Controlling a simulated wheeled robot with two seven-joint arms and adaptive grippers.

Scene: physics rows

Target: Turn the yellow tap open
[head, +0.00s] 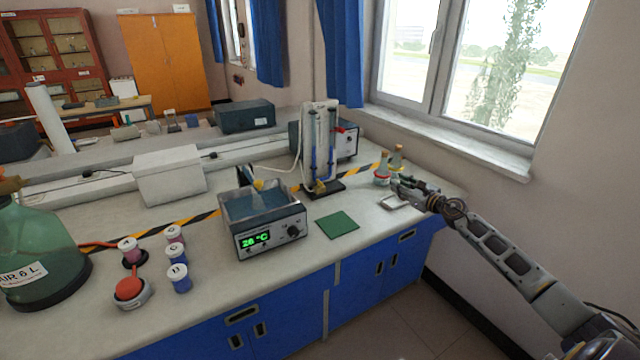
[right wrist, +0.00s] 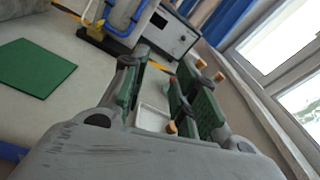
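A small yellow part (head: 319,187), which looks like the tap, sits low on the front of an upright stand with blue tubes (head: 322,140). It also shows in the right wrist view (right wrist: 95,29) near the stand's black base. I cannot tell how its handle is turned. My right gripper (head: 398,187) is to the right of the stand, apart from the tap, over a small white tray. In the right wrist view its green-padded fingers (right wrist: 158,92) are apart, with the white tray (right wrist: 152,119) showing between them. My left gripper is out of view.
Cork-stoppered bottles (head: 382,174) stand close behind my right gripper. A water bath (head: 262,228) reading 26 °C and a green mat (head: 337,224) are in front of the stand. A large green bottle (head: 38,250) and small jars (head: 179,279) stand left. The window wall bounds the right.

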